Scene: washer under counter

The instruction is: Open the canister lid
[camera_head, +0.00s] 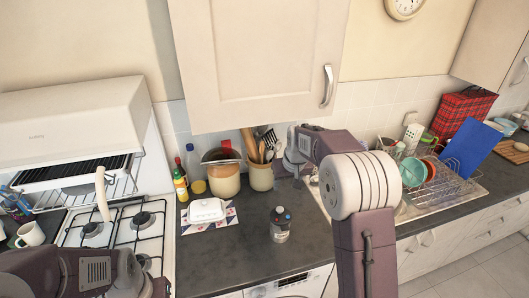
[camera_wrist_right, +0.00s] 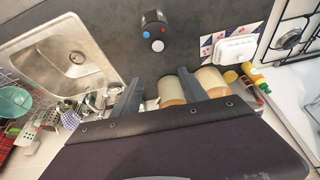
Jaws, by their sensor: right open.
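My right gripper (camera_head: 288,160) is open and empty, behind the canister near the utensil crock. Its two fingers (camera_wrist_right: 162,80) show apart in the right wrist view. My left arm is at the lower left; its fingers cannot be made out.
A larger stoneware crock (camera_head: 222,180) and a utensil crock (camera_head: 261,178) stand at the back. A white butter dish (camera_head: 206,210) lies on a patterned mat, left of the canister. The stove (camera_head: 92,236) is left, the dish rack (camera_head: 452,182) right. The counter around the canister is clear.

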